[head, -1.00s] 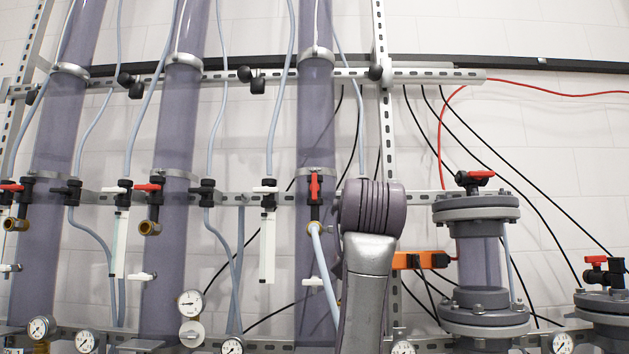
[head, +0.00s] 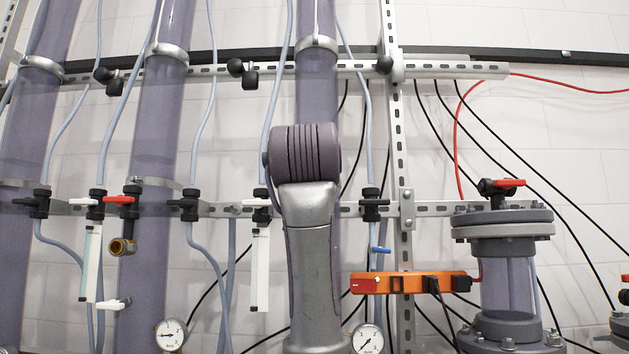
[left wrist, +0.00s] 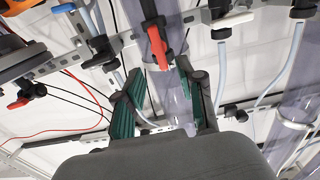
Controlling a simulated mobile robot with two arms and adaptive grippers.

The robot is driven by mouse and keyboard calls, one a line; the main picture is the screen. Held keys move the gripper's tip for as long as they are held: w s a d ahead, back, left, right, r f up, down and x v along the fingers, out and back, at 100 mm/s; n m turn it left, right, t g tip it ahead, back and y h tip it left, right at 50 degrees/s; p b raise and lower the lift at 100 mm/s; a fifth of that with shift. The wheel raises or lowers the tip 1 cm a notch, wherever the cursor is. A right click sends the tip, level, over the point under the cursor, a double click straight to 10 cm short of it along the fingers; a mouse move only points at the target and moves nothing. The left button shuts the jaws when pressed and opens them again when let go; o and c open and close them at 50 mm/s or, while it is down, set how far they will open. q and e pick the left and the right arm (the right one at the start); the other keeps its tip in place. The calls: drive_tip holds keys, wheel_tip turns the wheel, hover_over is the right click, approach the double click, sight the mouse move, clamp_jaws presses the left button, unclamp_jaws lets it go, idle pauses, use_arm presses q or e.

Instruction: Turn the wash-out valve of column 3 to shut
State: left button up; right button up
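The wash-out valve's red handle shows in the left wrist view (left wrist: 157,48), in front of a purple-tinted clear column. The handle lies roughly along the column's length. In the head view the third column from the left (head: 316,88) shows only in its upper part; my arm hides its valve. My left gripper (left wrist: 157,90) is open, with its green-padded fingers spread and pointing toward the valve. The red handle appears between and beyond the fingertips, with no contact visible. In the head view my left gripper is hidden behind its own arm. My right gripper is in neither view.
Another red-handled valve (head: 118,200) sits at the second column. White-handled valve (head: 262,205), blue-handled valve (head: 380,250) and orange power strip (head: 410,283) are close to my arm. A flanged vessel (head: 505,280) with a red-handled valve stands right. Pressure gauges line the bottom.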

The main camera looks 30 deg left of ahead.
use_arm(q)
drive_tip(key=p+x, duration=0.2)
drive_tip(key=x, duration=0.4)
drive_tip(key=shift+w+a+f, duration=0.1)
drive_tip(key=shift+c, duration=0.6)
drive_tip(key=c, duration=0.5)
clamp_jaws()
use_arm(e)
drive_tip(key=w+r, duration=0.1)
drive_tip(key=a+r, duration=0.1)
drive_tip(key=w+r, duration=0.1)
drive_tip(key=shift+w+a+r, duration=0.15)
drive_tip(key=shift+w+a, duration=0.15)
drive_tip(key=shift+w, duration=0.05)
